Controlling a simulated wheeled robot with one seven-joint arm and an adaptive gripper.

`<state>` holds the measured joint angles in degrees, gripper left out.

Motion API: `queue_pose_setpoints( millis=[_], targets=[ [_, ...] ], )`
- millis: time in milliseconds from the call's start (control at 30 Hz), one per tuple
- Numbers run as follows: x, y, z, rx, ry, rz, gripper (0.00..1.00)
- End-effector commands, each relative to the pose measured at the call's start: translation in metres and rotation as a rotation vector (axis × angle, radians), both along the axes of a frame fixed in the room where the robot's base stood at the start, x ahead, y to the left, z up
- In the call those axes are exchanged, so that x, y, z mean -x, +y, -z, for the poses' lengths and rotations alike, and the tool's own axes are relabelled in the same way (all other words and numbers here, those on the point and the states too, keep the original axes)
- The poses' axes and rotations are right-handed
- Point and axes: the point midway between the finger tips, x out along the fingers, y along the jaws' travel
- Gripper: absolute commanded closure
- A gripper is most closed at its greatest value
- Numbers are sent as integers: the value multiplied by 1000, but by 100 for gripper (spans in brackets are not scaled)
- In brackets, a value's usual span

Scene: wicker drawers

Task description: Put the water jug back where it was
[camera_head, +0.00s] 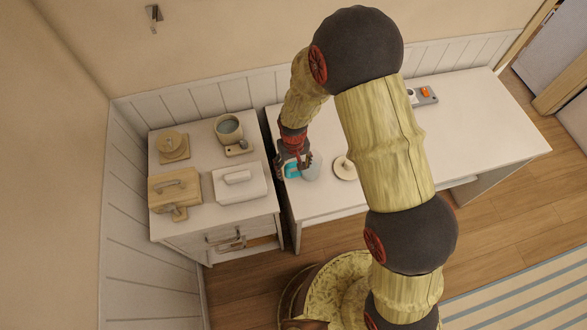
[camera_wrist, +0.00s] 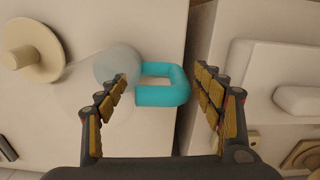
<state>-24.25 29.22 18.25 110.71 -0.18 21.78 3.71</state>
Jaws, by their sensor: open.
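The water jug has a pale translucent body (camera_head: 312,168) and a teal handle (camera_head: 292,170). It stands on the white desk (camera_head: 460,135), near the desk's left edge. In the wrist view its body (camera_wrist: 118,66) is at upper left, partly behind a finger, and its handle (camera_wrist: 160,96) points toward the gap beside the desk. My gripper (camera_head: 296,160) is at the jug, over its handle side. In the wrist view my gripper (camera_wrist: 160,82) is open, and the handle appears between its spread fingers. I cannot tell whether either finger touches it.
A round wooden piece with a peg (camera_head: 345,168) lies right of the jug. Left across a narrow gap, a white cabinet (camera_head: 210,165) bears a mug (camera_head: 228,128), a wooden box (camera_head: 175,190) and a white handled box (camera_head: 240,183). The desk's right part is mostly clear.

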Motion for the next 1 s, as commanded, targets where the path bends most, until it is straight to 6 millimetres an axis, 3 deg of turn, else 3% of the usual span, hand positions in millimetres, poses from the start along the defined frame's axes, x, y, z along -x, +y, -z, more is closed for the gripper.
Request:
queue_pose_setpoints(
  millis=[200, 400, 600, 867, 1000],
  targets=[
    [-1, 0, -48, -1, -3, 0, 32],
    [0, 0, -84, -1, -2, 0, 32],
    [0, 0, -102, 0, 1, 0, 32],
    [0, -1, -108, -1, -2, 1, 32],
    [-3, -11, -135, -13, -28, 21, 32]
  ],
)
